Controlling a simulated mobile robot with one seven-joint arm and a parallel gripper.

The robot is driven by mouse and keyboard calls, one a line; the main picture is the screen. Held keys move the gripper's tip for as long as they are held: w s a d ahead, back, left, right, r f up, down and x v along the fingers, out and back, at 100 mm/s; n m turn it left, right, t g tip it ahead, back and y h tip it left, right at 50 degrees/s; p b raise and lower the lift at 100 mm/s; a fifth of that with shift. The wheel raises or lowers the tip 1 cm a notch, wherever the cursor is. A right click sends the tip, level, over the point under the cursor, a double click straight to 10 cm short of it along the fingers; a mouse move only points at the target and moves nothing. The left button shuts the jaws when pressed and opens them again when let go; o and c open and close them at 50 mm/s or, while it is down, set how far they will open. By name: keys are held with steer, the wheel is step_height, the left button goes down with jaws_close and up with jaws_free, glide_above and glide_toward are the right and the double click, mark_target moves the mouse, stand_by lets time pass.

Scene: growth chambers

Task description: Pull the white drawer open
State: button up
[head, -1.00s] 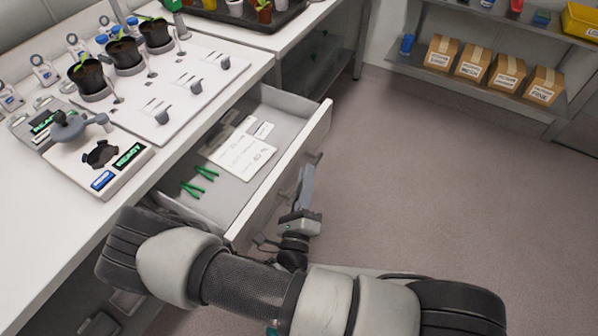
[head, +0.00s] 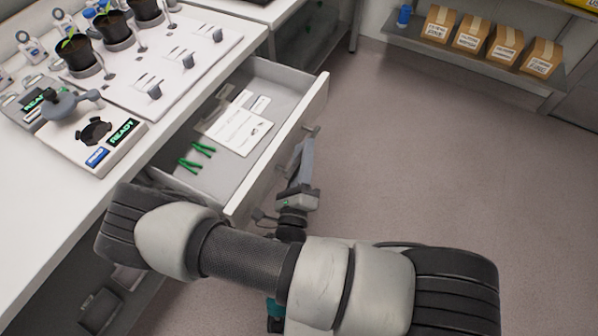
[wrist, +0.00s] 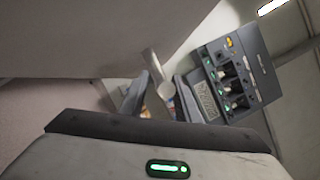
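The white drawer (head: 277,150) is pulled out from under the white counter in the head view. Inside it lie green tweezers (head: 196,157), a printed white card (head: 237,130) and smaller pale pieces. My gripper (head: 306,150) is on the outer side of the drawer front, close to its grey handle (head: 312,131). In the wrist view, the fingers (wrist: 158,98) are apart, with the grey handle (wrist: 153,66) just beyond or between them. I cannot tell whether they touch it. My wrist housing hides the lower part of the fingers.
The counter (head: 40,205) holds potted seedlings, a white panel and a device marked READY (head: 97,130). A shelf with cardboard boxes (head: 470,35) stands at the back right. The floor right of the drawer is clear. The wrist view shows a dark rack with green lights (wrist: 240,75).

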steer(key=v, duration=1.7)
